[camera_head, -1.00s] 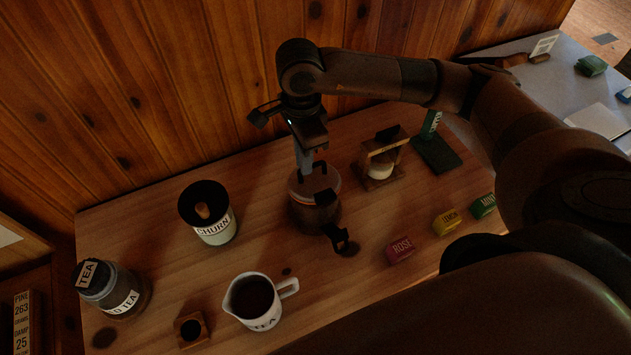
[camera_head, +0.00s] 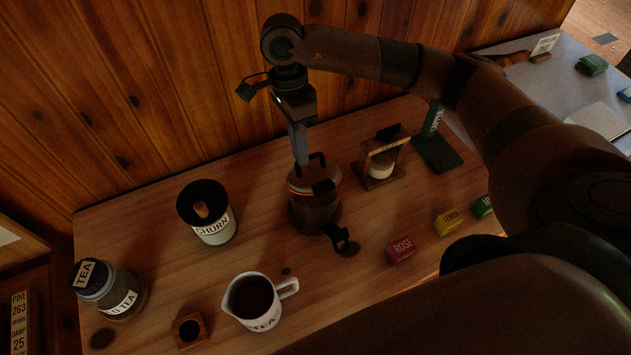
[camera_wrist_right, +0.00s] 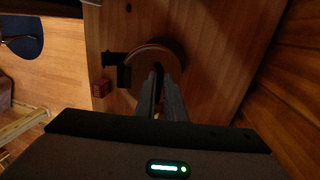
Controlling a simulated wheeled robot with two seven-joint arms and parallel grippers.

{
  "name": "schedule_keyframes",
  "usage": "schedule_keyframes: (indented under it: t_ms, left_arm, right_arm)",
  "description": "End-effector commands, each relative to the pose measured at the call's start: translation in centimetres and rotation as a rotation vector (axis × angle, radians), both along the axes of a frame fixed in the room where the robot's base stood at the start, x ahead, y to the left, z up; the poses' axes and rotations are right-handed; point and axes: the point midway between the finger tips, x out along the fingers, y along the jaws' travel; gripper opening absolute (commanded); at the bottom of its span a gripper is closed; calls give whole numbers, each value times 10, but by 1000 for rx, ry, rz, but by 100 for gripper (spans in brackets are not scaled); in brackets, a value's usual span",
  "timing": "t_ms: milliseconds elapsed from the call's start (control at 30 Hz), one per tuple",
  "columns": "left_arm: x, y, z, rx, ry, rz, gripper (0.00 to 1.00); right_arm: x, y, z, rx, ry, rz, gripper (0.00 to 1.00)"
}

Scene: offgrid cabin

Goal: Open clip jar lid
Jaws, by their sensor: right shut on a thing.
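The clip jar (camera_head: 312,212) stands upright near the middle of the wooden table, a squat dark glass jar with a round lid (camera_head: 305,182) and black clip parts. A black handle rises from the lid, and a black clip (camera_head: 338,238) sticks out at the front. My right gripper (camera_head: 302,162) comes down from above at the back of the lid. Its fingers are shut on the handle, as the right wrist view (camera_wrist_right: 160,78) also suggests. Whether the lid is raised off the jar I cannot tell. My left gripper is not in view.
A churn canister (camera_head: 219,230), a white tea jug (camera_head: 239,312), a tea jar (camera_head: 118,305) and a small wooden block (camera_head: 203,333) stand left. A wooden stand (camera_head: 362,172) and green holder (camera_head: 437,155) are right. Rose (camera_head: 401,250), lemon and mint boxes line the front.

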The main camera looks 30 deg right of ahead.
Motion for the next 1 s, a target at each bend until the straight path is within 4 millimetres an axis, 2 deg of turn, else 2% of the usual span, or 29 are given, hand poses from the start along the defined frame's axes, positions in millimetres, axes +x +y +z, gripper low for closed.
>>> schedule_keyframes:
  t_ms: [467, 1000]
  left_arm:
    - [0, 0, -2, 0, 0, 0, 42]
    - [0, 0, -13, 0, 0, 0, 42]
  right_arm:
    - [4, 0, 0, 1, 27, -1, 0]
    - [17, -1, 3, 9, 160, 0, 0]
